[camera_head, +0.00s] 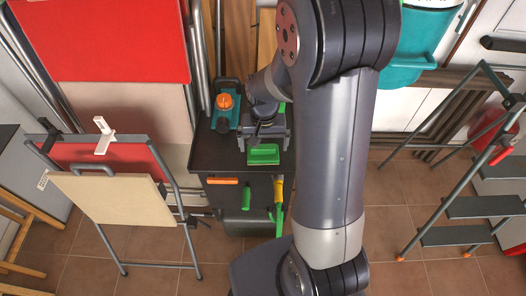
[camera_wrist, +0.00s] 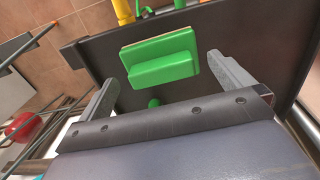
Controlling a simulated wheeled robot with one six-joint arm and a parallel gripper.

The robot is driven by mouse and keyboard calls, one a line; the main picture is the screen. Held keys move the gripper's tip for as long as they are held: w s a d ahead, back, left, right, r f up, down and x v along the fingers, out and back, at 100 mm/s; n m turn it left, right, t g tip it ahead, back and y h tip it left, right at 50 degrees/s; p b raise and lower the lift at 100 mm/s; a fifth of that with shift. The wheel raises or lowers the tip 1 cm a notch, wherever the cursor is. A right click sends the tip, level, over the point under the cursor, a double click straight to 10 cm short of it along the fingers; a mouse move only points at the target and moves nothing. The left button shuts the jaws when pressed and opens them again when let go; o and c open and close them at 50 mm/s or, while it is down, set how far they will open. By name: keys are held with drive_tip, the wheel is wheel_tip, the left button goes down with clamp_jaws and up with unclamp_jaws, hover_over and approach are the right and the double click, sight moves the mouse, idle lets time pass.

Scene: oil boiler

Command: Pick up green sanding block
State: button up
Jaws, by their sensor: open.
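The green sanding block (camera_head: 263,154) lies on the dark top of a small cart (camera_head: 207,152), close to its front edge. In the wrist view the block (camera_wrist: 161,57) shows a raised grip bar on a flat plate with a thin tan edge. My gripper (camera_head: 266,138) is just behind the block in the head view, pointing down over the cart. In the wrist view its two fingers (camera_wrist: 160,78) are spread wide and empty, one on each side of the block's grip bar. I see no contact with the block.
A teal tool with an orange knob (camera_head: 225,102) stands on the cart, left of my gripper. Orange, green and yellow handles hang at the cart's front. A folding workbench with a beige board (camera_head: 115,199) stands left, and a stepladder (camera_head: 470,207) stands right.

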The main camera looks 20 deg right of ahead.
sight(263, 146)
drive_tip(key=shift+a+f, duration=0.1)
drive_tip(key=shift+f, duration=1.55)
drive_tip(key=shift+c, duration=0.2)
drive_tip(key=c, duration=0.8)
